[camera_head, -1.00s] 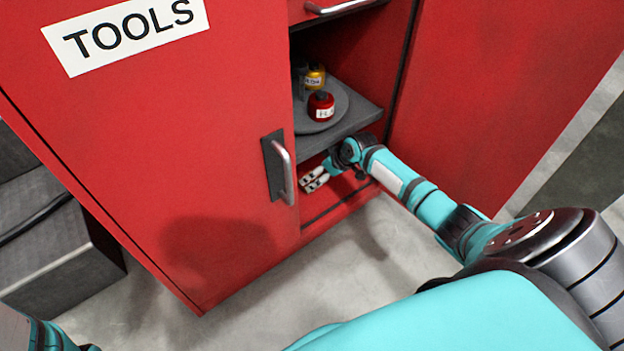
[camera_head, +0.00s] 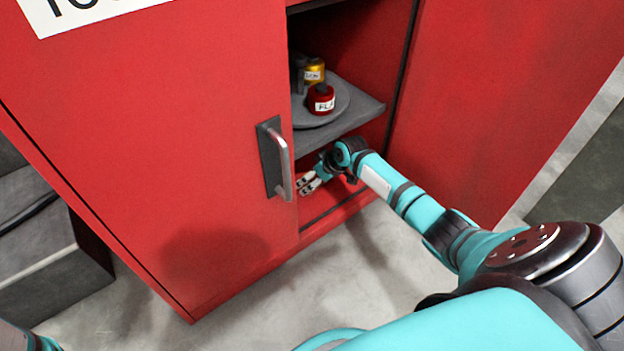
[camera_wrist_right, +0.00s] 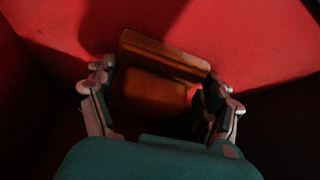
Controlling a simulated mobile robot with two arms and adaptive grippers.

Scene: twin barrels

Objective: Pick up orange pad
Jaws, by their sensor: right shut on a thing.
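The orange pad (camera_wrist_right: 155,90) shows in the right wrist view as a dark orange block with a raised plate at its far side. It lies between the two fingers of my right gripper (camera_wrist_right: 160,105), which is shut on it. In the head view my right gripper (camera_head: 308,184) is low inside the red cabinet (camera_head: 220,130), under the grey shelf, beside the left door's edge. The pad cannot be made out in the head view. My left gripper is not in view; only a bit of that arm shows at the bottom left corner.
The left cabinet door has a metal handle (camera_head: 281,160) close to my right gripper. Above, the grey shelf (camera_head: 355,115) holds a round tray with a red bottle (camera_head: 321,100) and a yellow bottle (camera_head: 314,71). A grey box (camera_head: 45,245) stands at the left.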

